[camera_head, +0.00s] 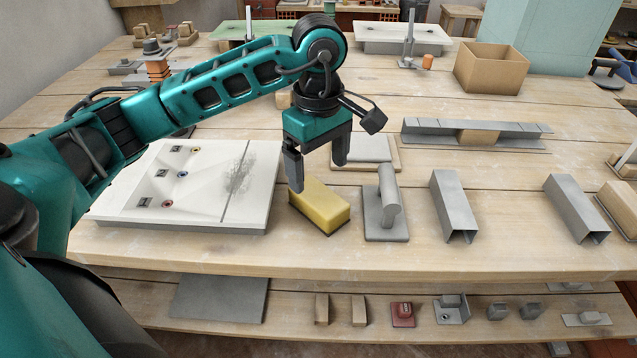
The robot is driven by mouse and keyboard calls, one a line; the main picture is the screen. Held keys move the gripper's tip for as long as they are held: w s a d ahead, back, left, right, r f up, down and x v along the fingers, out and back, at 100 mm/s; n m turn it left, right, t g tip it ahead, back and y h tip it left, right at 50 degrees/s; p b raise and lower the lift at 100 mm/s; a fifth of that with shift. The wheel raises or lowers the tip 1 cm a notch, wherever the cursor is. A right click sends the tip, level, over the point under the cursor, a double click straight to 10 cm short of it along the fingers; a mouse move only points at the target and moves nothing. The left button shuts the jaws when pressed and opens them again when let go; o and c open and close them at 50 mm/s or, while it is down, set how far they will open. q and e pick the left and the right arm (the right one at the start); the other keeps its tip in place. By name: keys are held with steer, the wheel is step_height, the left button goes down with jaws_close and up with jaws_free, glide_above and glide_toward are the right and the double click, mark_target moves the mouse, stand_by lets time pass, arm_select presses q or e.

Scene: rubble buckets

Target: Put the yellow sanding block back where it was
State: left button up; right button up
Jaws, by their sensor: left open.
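The yellow sanding block (322,207) lies on the wooden table top, between the white board on its left and a grey handled tool on its right. It has a dark underside. My left gripper (316,172) is open, pointing down just above the far end of the block. One finger is near the block's left far corner and the other is beyond its right side. I cannot tell whether a finger touches the block. My right gripper is not in view.
A white board (245,195) with coloured marks lies left of the block. The grey handled tool (387,209) stands close on the right. Two grey channels (453,205) (577,208) lie farther right. An open cardboard box (491,68) stands at the back. A lower shelf (285,311) holds small parts.

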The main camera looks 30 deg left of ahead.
mark_target(318, 195)
arm_select(q)
step_height(318, 195, up, 4)
stand_by(0.7)
